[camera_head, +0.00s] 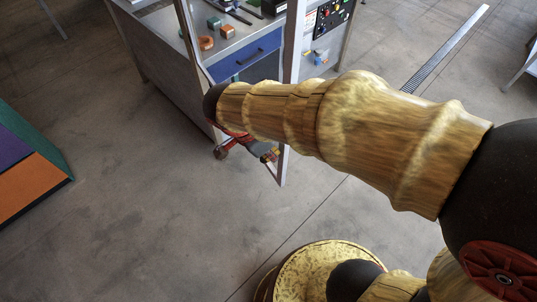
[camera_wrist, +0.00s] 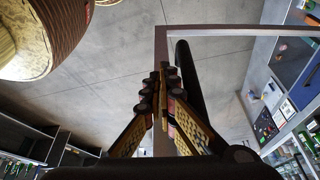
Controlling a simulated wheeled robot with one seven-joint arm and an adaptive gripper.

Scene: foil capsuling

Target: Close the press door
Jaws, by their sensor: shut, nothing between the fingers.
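The press (camera_head: 172,62) is a grey metal cabinet with a blue drawer front at the top of the head view. Its framed door (camera_head: 291,62) stands swung open, jutting out from the cabinet toward me. In the wrist view the door frame (camera_wrist: 240,31) shows as a grey bar with a corner, and a black bar handle (camera_wrist: 184,62) runs along its upright. My gripper (camera_head: 268,156) is beside the door's upright, partly hidden behind my arm. In the wrist view my gripper (camera_wrist: 162,78) is shut and empty, its fingertips close beside the handle; whether they touch cannot be told.
A control panel (camera_head: 331,18) with buttons is on the press's right side. Small orange and green blocks (camera_head: 214,23) sit on the press's worktop. A purple, orange and green box (camera_head: 32,165) stands at the left. The floor between box and press is clear.

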